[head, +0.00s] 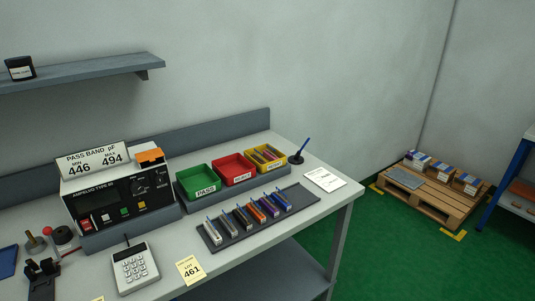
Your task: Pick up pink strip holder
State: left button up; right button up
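A dark tray (290,208) on the bench holds a row of several slim strip holders. From left to right they include a pale one (213,233), dark and brownish ones, an orange one (257,212) and purple-blue ones (282,200). No holder on the tray looks clearly pink. The yellow bin (281,163) holds several strips with reddish or pinkish tones, too small to tell apart. Neither of my grippers shows.
A green PASS bin (205,192) and a red bin (238,179) stand behind the tray, beside a tester (122,200). A keypad device (134,268), a lot card (190,270) and a black fixture (43,273) lie in front. A loaded pallet (440,198) is on the floor at right.

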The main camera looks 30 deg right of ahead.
aim_at(268, 154)
jog(key=l+u, duration=0.2)
jog(key=l, duration=0.25)
jog(key=l+u, duration=0.15)
jog(key=l, duration=0.3)
jog(key=k+l+u, duration=0.2)
jog(key=l, duration=0.25)
jog(key=l+u, duration=0.15)
jog(key=l, duration=0.3)
jog(key=k+l+u, duration=0.15)
jog(key=l, duration=0.25)
jog(key=k+l+u, duration=0.2)
jog(key=k+l, duration=0.1)
jog(key=l, duration=0.1)
